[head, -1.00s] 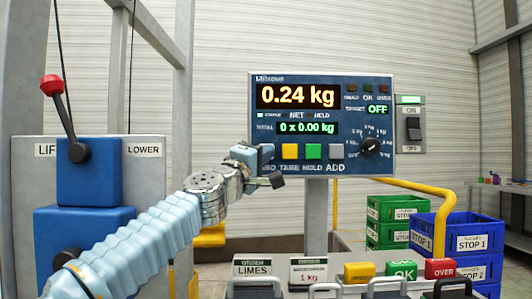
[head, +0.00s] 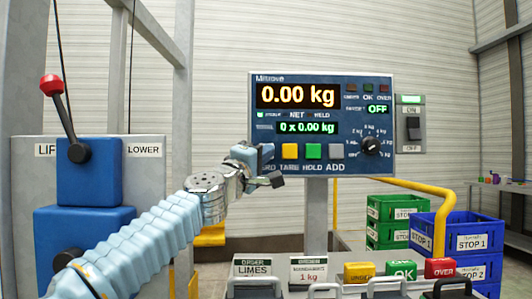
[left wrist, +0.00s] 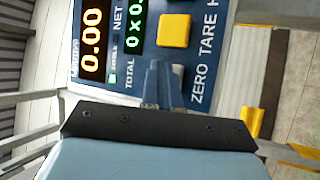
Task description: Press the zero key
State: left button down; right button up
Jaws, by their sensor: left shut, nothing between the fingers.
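The weighing panel (head: 380,90) is a blue box on a post, with its main display (head: 297,96) reading 0.00 kg. The display also shows in the left wrist view (left wrist: 92,38). My left gripper (head: 266,153) is shut and empty, with its tips at the left end of the key row. In the left wrist view my blue fingers (left wrist: 161,82) point at the panel beside the word ZERO (left wrist: 198,88). The zero key is mostly hidden behind the fingers; I cannot tell whether they touch it. My right gripper is out of view.
Right of the fingers are a yellow key (head: 290,151), a green key (head: 313,151) and a grey key (head: 336,151). A black knob (head: 370,146) sits further right. A red-knobbed lever (head: 52,86) stands at left. Stacked crates (head: 466,235) stand at right.

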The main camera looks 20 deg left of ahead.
pick_arm(q)
jog(key=shift+s+d, duration=0.2)
jog(key=shift+s, duration=0.5)
jog(key=shift+s+d+b, duration=0.1)
jog(key=shift+s+d, duration=0.15)
jog(key=shift+s, duration=0.55)
jog(key=shift+s+d+b, duration=0.1)
jog(key=shift+s+d, duration=0.1)
jog(key=shift+s, duration=0.6)
jog(key=shift+s+d+b, duration=0.1)
jog(key=shift+s+d, duration=0.15)
jog(key=shift+s, duration=0.55)
